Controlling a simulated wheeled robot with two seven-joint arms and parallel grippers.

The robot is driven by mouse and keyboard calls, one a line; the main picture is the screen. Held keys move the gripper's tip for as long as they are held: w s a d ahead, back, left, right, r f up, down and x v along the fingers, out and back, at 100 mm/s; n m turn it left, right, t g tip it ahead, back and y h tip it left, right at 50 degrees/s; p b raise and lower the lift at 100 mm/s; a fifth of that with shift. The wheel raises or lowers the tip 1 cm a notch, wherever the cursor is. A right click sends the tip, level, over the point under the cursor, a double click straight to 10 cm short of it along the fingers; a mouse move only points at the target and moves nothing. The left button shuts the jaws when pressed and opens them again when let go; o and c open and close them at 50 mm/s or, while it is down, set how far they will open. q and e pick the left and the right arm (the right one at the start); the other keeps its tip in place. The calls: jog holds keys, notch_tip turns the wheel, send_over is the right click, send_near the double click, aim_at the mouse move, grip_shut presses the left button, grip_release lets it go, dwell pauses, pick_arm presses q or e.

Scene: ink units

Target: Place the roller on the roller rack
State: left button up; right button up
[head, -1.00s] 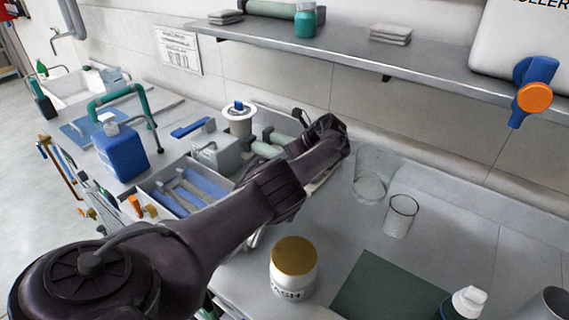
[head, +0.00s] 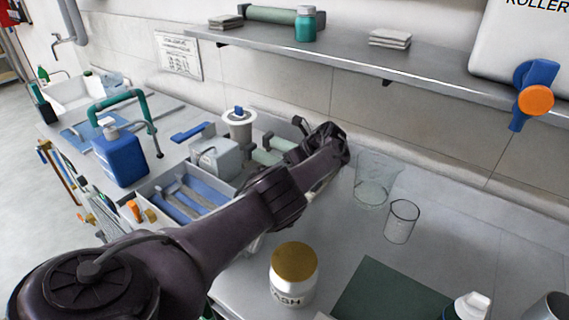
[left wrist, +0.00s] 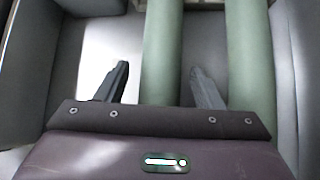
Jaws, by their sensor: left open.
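Two pale green rollers lie side by side in a grey holder (left wrist: 290,80). In the left wrist view the left roller (left wrist: 163,30) runs between my gripper's fingers. The right roller (left wrist: 250,50) lies just outside the right finger. My left gripper (left wrist: 158,68) is open, and I cannot tell how far its fingertips are above the rollers. In the head view my arm and wrist hide part of the rollers (head: 262,157) and the gripper's fingers. Another green roller (head: 262,14) rests on the wall shelf. I cannot tell which holder is the roller rack. My right gripper is not in view.
A grey tray with blue pieces (head: 160,217), a grey can (head: 216,158) and a white-rimmed spool (head: 239,126) stand left of my arm. A gold-lidded jar (head: 294,278) and clear glasses (head: 401,222) stand to the right. The shelf (head: 345,48) hangs above the bench.

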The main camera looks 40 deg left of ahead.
pick_arm(q)
jog(key=p+v, duration=0.2)
jog(key=v, duration=1)
jog(key=shift+w+p, duration=0.1)
jog(key=shift+p, duration=0.3)
jog(key=shift+f, duration=0.15)
